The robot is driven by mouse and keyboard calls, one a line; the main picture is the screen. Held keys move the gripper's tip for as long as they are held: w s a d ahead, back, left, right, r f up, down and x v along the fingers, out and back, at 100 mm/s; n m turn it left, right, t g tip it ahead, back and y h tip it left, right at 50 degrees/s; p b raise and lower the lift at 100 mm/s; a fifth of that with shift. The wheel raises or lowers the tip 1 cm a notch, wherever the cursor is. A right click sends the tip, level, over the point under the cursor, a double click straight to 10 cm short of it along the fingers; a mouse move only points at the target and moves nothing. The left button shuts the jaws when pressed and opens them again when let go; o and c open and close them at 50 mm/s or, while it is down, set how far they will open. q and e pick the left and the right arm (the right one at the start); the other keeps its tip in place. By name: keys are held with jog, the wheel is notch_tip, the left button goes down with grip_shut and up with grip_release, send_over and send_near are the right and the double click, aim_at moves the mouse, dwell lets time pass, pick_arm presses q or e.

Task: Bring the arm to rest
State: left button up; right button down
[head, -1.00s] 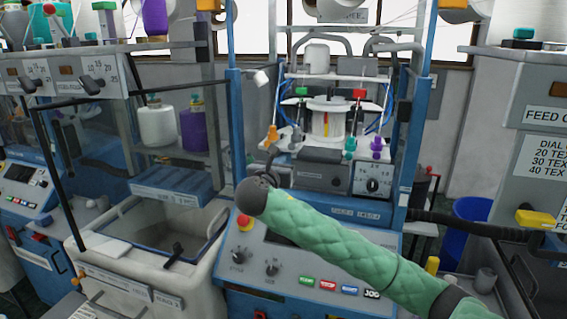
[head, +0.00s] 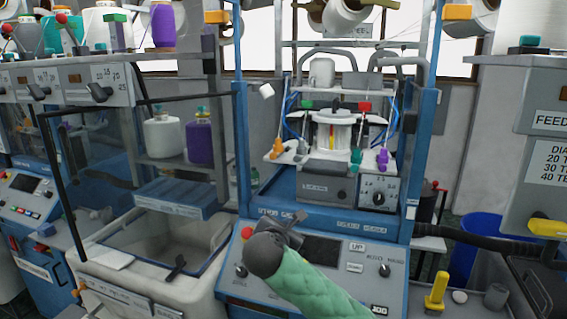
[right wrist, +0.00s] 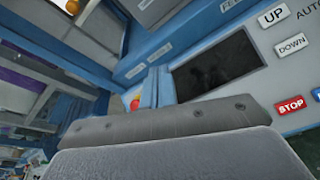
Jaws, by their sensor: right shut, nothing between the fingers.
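My right arm in its green quilted sleeve comes in from the bottom of the head view. My right gripper (head: 294,226) is at its dark end, in front of the sloped control panel (head: 345,268) of the blue knitting machine. It is shut and empty. In the right wrist view the grey gripper body (right wrist: 170,150) fills the bottom, with the panel's dark screen (right wrist: 220,62) and UP, DOWN and STOP keys beyond it. Whether it touches the panel I cannot tell. My left gripper is not in view.
The knitting machine's blue frame (head: 418,130) stands behind the panel. An open pale bin (head: 110,262) stands to the left, under a shelf with a white and a purple cone. A blue tub (head: 474,246) and a yellow handle (head: 437,290) are on the right.

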jog(key=s+d+f+m+g+y, duration=0.1)
jog(key=s+d+f+m+g, duration=0.25)
jog(key=s+f+m, duration=0.6)
jog(key=s+d+f+m+g+y, duration=0.25)
jog(key=s+d+f, duration=0.35)
jog(key=f, duration=0.8)
jog(key=s+d+f+m+g, duration=0.2)
jog(key=s+d+f+m, duration=0.25)
jog(key=s, duration=0.45)
jog(key=s+d+f+m+g, duration=0.1)
jog(key=s+d+f+m, duration=0.3)
jog(key=s, duration=0.5)
jog(key=s+d+f+m+g, duration=0.25)
jog(key=s+f+m, duration=0.3)
jog(key=s, duration=0.35)
jog(key=s+a+f+g, duration=0.1)
jog(key=s+a+f, duration=0.1)
jog(key=f, duration=1.4)
jog(key=s+a+f+g, duration=0.1)
jog(key=s+a+f, duration=0.1)
jog(key=f, duration=1.5)
jog(key=shift+f+y, duration=0.25)
jog(key=shift+y, duration=0.2)
jog(key=shift+w, duration=0.1)
